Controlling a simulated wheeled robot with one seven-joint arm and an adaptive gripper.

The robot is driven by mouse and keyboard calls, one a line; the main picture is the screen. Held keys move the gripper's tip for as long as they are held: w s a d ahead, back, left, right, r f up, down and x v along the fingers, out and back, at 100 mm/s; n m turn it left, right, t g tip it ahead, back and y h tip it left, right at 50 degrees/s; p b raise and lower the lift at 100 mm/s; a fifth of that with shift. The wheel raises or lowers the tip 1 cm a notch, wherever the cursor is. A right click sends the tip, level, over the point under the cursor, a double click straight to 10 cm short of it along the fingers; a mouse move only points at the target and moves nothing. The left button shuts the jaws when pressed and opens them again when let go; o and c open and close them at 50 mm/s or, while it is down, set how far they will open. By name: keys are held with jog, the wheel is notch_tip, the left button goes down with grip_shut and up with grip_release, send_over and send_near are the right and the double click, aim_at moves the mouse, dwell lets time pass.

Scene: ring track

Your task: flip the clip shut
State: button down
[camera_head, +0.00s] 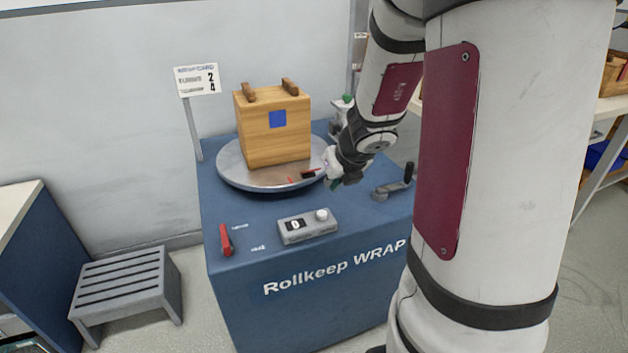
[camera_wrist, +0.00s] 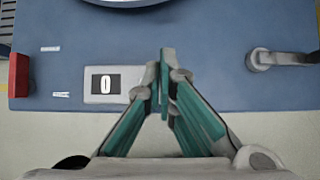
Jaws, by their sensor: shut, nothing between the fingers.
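A small dark-and-red piece that looks like the clip (camera_head: 309,173) sits at the front right rim of the round grey turntable (camera_head: 240,178). It is too small to tell if it is open or shut. My gripper (camera_head: 338,183) is just right of it, above the blue machine top, and the frames do not show them touching. In the wrist view my gripper (camera_wrist: 164,62) has its green fingers together with nothing between them. The wrist view shows only a sliver of the turntable (camera_wrist: 130,2), and no clip is in it.
A wooden box (camera_head: 272,128) stands on the turntable. The blue machine top (camera_head: 262,212) carries a red lever (camera_head: 226,240), a grey counter box reading 0 (camera_head: 308,227) and a crank handle (camera_head: 393,186). A sign (camera_head: 197,79) stands behind; a grey step stool (camera_head: 125,285) is at left.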

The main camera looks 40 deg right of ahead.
jog(key=b+x, duration=0.6)
jog(key=x, duration=0.4)
jog(key=shift+f, duration=0.15)
jog(key=shift+w+d+r+p, duration=0.1)
jog(key=shift+w+r+p, duration=0.1)
jog(key=shift+r+p, duration=0.25)
jog(key=shift+w+r+p, duration=0.2)
jog(key=shift+r+p, duration=0.1)
jog(key=shift+r, duration=0.15)
jog(key=shift+w+d+r+p, duration=0.2)
jog(key=shift+w+r+p, duration=0.45)
jog(key=shift+r+p, duration=0.25)
